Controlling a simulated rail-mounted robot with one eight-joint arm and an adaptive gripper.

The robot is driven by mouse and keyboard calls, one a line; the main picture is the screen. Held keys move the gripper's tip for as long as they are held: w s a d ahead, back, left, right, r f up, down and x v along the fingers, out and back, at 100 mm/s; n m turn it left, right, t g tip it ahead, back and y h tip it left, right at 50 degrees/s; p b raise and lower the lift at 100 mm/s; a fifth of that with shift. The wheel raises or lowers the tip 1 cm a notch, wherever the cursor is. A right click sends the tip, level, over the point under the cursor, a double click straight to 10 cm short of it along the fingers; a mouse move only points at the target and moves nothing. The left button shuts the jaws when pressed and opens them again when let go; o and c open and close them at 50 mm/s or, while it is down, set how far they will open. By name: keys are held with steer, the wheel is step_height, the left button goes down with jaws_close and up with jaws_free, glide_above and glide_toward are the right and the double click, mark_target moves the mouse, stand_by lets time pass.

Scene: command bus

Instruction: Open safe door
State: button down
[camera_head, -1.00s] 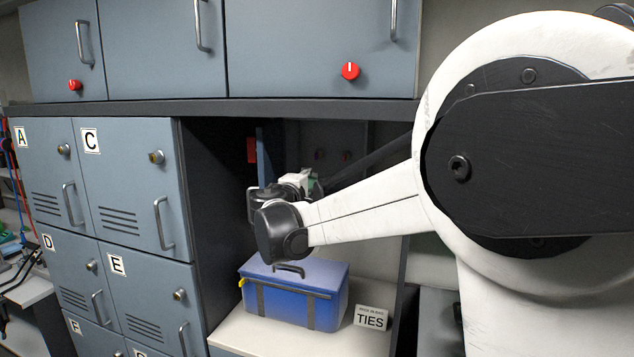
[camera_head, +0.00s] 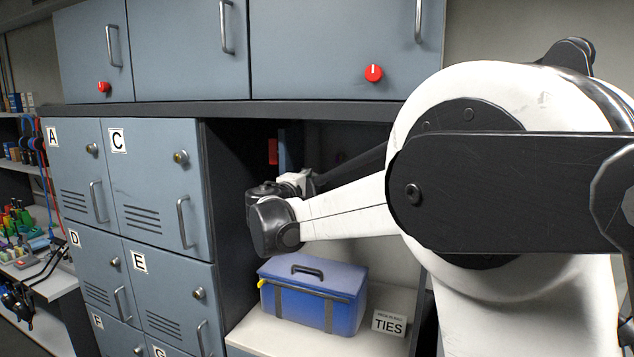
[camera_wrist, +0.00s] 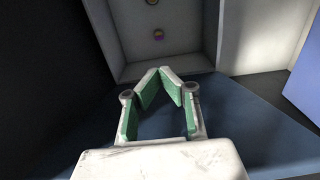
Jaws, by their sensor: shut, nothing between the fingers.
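A dark blue upright panel (camera_head: 291,148), seen almost edge-on with a red piece (camera_head: 272,151) beside it, stands in the dark recess above the blue box; it looks like the safe door, swung out. In the wrist view a broad dark blue surface (camera_wrist: 250,120) lies beyond and below my fingers, probably the same door. My gripper (camera_wrist: 161,70) is shut and empty, green-padded fingertips together. Whether it touches the panel I cannot tell. My arm hides much of the recess.
A blue box (camera_head: 312,292) with a black handle stands on the white shelf below my wrist, next to a TIES sign (camera_head: 389,323). Grey lockers (camera_head: 155,185) stand close on the left. Cabinets with red knobs (camera_head: 373,73) hang above. A blue-violet surface (camera_wrist: 304,85) borders the wrist view's right.

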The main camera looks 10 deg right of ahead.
steer(key=shift+w+a, duration=1.75)
steer(key=shift+a, duration=1.05)
steer(key=s+d+b, duration=0.1)
steer(key=s+d, duration=0.2)
steer(key=d, duration=0.2)
steer(key=shift+s+d+r, duration=0.15)
steer(key=shift+d, duration=0.2)
steer(key=b+v, duration=0.1)
steer(key=v, duration=2.4)
steer(key=shift+a, duration=0.3)
steer(key=shift+d, duration=0.1)
